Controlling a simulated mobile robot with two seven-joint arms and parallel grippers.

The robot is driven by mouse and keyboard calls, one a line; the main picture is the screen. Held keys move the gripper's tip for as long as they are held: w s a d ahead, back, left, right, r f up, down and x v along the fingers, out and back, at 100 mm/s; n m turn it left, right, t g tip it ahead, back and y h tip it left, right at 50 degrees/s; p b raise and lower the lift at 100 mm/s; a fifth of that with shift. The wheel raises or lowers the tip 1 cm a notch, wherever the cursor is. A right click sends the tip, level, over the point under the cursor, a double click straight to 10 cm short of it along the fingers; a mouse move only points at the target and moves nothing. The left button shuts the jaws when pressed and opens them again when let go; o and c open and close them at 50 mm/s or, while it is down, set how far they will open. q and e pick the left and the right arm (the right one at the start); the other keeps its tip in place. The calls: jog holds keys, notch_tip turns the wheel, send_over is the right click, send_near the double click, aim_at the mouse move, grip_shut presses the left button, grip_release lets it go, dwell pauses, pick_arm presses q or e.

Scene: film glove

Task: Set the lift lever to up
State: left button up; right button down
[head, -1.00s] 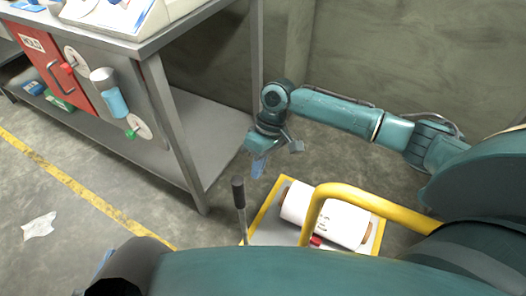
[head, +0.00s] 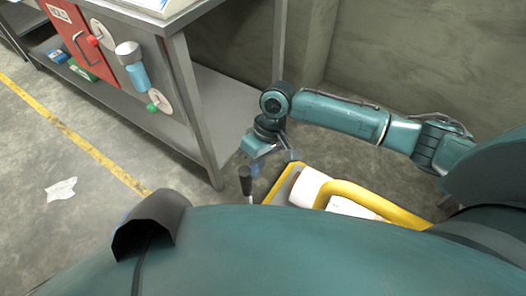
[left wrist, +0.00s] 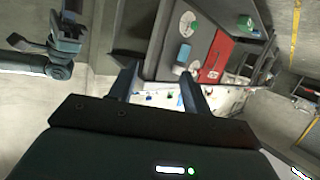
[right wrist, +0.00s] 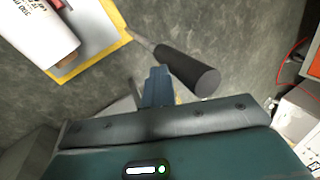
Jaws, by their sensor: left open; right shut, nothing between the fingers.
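The lift lever (head: 246,182) has a black grip on a light metal rod. It stands beside the yellow-edged platform (head: 280,185), its foot hidden by my own body in the head view. In the right wrist view the lever's black grip (right wrist: 188,70) lies just beyond and to the right of the fingertips. My right gripper (head: 256,166) is shut and empty, close to the grip; its fingers (right wrist: 158,78) are together, and I cannot tell whether they touch it. My left gripper (left wrist: 160,82) is open and empty, pointing towards the workbench area.
A white roll (right wrist: 38,32) lies on the platform. A yellow rail (head: 370,198) arches over it. A grey workbench (head: 205,120) with a red panel (head: 68,32) stands on the left. A white scrap (head: 61,189) lies on the open floor.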

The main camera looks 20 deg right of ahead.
pick_arm(q)
jog(key=n+g+p, duration=0.1)
jog(key=p, duration=0.3)
jog(key=shift+w+d+r, duration=0.1)
jog(key=shift+w+d, duration=0.05)
jog(key=shift+d, duration=0.05)
pick_arm(e)
jog(key=s+a+f, duration=0.1)
jog(key=s+a, duration=0.6)
jog(key=a, duration=0.1)
jog(key=shift+a, duration=0.4)
pick_arm(q)
jog(key=shift+r, duration=0.1)
pick_arm(e)
jog(key=shift+r, duration=0.1)
